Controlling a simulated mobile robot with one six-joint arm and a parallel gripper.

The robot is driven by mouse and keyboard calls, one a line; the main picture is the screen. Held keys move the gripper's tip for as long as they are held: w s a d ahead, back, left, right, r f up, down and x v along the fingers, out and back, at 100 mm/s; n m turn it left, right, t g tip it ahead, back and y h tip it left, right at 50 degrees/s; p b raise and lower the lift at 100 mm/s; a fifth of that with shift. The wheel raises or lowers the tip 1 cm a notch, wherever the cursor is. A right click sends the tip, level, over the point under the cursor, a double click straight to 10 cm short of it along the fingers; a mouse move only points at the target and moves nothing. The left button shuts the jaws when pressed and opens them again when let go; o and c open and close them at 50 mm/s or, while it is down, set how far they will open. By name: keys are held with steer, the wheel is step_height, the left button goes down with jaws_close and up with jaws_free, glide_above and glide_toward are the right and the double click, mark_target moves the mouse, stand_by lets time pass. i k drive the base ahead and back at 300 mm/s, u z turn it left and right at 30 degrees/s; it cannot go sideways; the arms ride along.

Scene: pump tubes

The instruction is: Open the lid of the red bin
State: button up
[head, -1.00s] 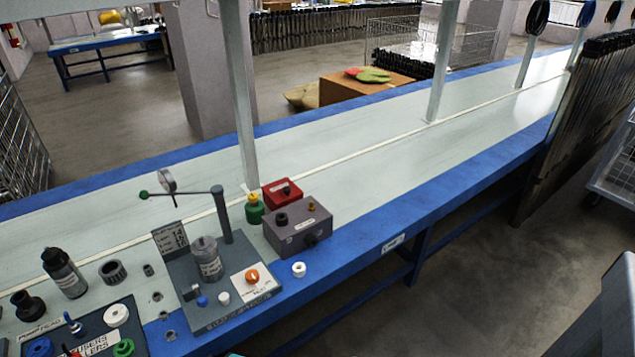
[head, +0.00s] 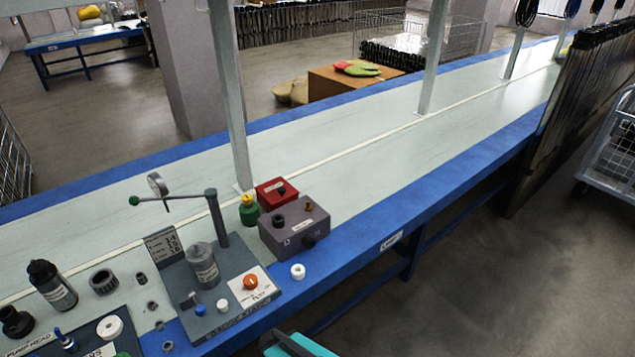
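A small red bin (head: 275,193) stands on the workbench at centre left, behind a grey control box (head: 296,226) that hides part of its front. A dark knob or handle shows on its top, and its lid looks closed. My gripper's fingers do not show. A teal and dark piece at the bottom edge may be part of my arm, but I cannot tell which part.
A green bottle with a yellow cap (head: 249,210) stands just left of the bin. A gauge stand (head: 218,220) with a side arm is further left. A white post (head: 230,110) rises behind. The bench (head: 400,170) is clear to the right.

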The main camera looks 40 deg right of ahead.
mark_target(275, 192)
steer(key=z, duration=0.65)
steer(key=k, duration=1)
steer(key=u, duration=0.05)
steer(key=i, duration=0.95)
steer(key=z, duration=0.05)
